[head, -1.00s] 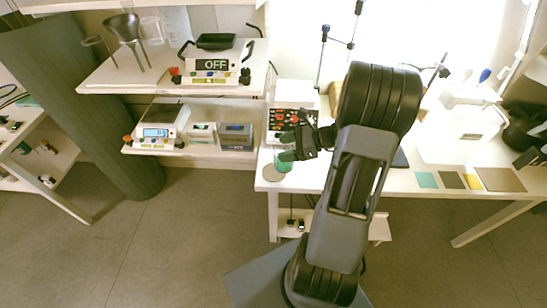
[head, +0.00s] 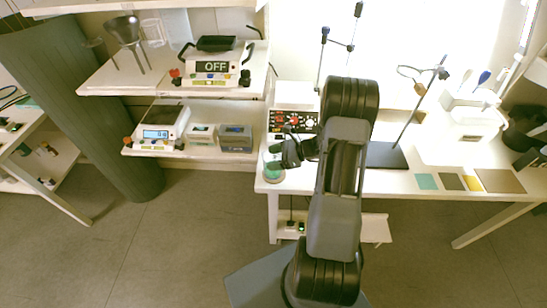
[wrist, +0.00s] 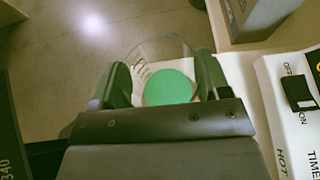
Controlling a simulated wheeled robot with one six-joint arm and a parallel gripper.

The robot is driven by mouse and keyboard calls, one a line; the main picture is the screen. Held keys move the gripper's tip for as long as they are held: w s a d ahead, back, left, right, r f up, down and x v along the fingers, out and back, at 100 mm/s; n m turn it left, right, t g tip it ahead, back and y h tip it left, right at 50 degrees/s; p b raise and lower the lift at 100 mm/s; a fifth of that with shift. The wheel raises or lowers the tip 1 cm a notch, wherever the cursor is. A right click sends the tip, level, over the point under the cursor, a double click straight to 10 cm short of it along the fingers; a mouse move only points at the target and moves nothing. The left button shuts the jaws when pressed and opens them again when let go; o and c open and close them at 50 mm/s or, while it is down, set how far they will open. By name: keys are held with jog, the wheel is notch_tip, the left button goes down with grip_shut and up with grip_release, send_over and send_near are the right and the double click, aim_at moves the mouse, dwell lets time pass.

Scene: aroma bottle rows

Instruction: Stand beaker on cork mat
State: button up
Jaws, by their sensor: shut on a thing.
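The beaker (head: 271,160) is clear glass with green liquid in it. In the head view it is upright at the left front corner of the white bench, over the round tan cork mat (head: 273,181). Only the mat's edge shows around the beaker; I cannot tell whether the base touches it. My gripper (head: 282,156) is shut on the beaker from the right. In the wrist view the beaker's clear rim (wrist: 160,42) and green liquid (wrist: 168,87) show between the two fingers. The mat is not discernible there.
A dark stand plate (head: 384,156) with a rod is to the right of my arm. Shelves with a scale (head: 160,130) stand to the left. The bench edge is close in front.

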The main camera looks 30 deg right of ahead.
jog(key=o, duration=0.8)
jog(key=shift+f, duration=0.15)
jog(key=o, duration=0.5)
